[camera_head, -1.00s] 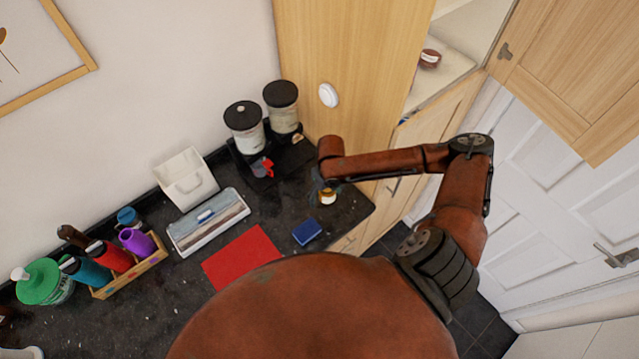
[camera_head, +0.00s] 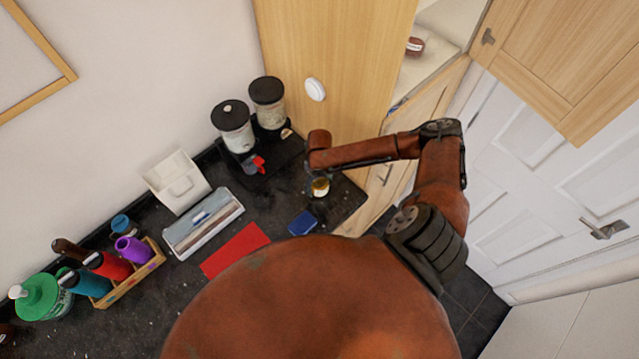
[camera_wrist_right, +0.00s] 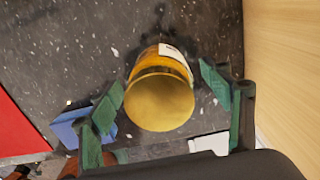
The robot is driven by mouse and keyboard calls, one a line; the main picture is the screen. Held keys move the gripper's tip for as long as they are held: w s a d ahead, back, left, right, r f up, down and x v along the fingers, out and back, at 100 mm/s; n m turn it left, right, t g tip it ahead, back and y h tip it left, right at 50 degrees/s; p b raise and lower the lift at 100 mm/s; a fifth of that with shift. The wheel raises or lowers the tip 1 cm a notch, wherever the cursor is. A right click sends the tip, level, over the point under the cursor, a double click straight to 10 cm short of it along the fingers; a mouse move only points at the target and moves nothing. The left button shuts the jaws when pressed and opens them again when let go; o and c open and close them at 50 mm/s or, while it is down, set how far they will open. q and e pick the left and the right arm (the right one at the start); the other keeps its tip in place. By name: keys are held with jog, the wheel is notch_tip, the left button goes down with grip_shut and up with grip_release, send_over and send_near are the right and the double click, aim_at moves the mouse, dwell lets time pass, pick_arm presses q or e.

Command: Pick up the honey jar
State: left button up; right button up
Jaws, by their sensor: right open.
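The honey jar (camera_head: 320,187) is a small jar with a gold lid and amber sides, standing on the dark speckled counter near its right end. In the right wrist view the jar (camera_wrist_right: 160,95) shows its round gold lid and part of a white label. My right gripper (camera_wrist_right: 172,92) is open, with its green fingers on either side of the jar and gaps visible between them and it. In the head view the right gripper (camera_head: 312,180) is small and dark beside the jar, under my arm's end. My left gripper is not in view.
A blue sponge-like block (camera_head: 302,223) and a red mat (camera_head: 236,249) lie near the jar. Two dispensers with black lids (camera_head: 233,127) stand behind it. A wooden cabinet side (camera_head: 335,60) rises close by on the right. Bottles in a wooden caddy (camera_head: 128,285) stand at left.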

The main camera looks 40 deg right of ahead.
jog(key=shift+w, duration=0.1)
jog(key=c, duration=1.8)
